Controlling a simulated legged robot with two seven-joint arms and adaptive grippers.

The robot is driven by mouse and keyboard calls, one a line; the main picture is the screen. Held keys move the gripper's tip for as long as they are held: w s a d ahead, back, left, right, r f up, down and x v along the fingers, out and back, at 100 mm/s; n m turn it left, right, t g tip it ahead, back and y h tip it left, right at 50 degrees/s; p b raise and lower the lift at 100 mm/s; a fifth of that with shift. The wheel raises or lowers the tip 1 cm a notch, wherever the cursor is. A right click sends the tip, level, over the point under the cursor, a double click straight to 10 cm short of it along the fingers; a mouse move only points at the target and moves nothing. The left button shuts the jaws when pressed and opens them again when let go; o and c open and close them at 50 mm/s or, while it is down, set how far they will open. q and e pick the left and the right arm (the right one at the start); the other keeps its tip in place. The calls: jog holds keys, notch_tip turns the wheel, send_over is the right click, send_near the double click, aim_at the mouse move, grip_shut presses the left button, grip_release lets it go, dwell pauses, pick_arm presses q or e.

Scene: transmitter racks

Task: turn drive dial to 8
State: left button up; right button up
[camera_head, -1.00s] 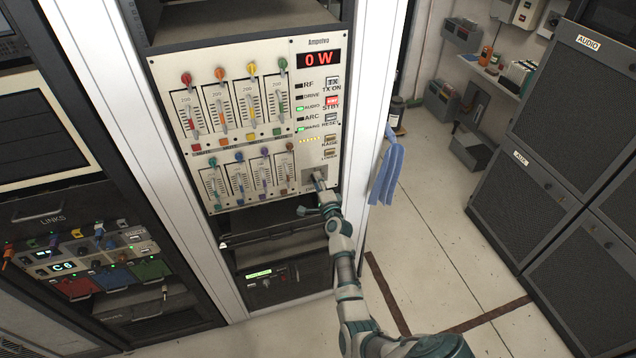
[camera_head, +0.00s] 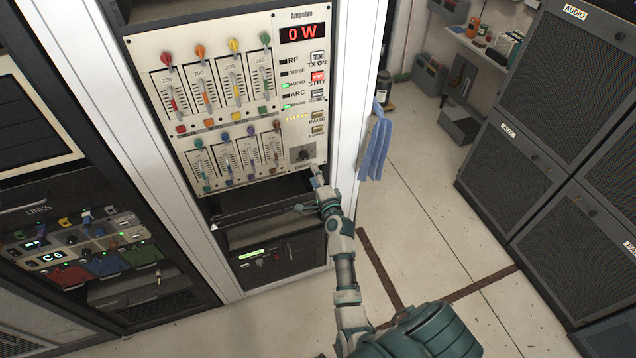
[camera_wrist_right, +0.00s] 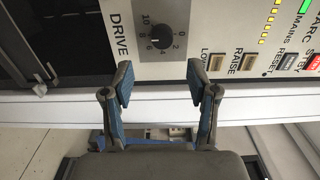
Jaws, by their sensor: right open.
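The drive dial (camera_head: 303,154) is a small dark knob on a grey square plate at the lower right of the cream transmitter panel (camera_head: 290,100). In the right wrist view the dial (camera_wrist_right: 160,42) shows whole, with DRIVE printed beside it and numbers from 0 to 10 around it. I cannot read its pointer surely. My right gripper (camera_head: 309,188) is just below the dial, apart from it. In the right wrist view its two fingers (camera_wrist_right: 160,84) are spread and empty, with the dial beyond their tips. My left gripper is not in view.
Sliders with coloured knobs (camera_head: 233,75) fill the panel left of the dial. The RAISE and LOWER buttons (camera_head: 317,123) sit close above it. A blue cloth (camera_head: 375,148) hangs at the rack's right edge. An open dark bay (camera_head: 255,205) lies below the panel.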

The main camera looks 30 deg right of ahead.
jog(key=v, duration=0.3)
jog(key=shift+s, duration=0.35)
jog(key=shift+f, duration=0.1)
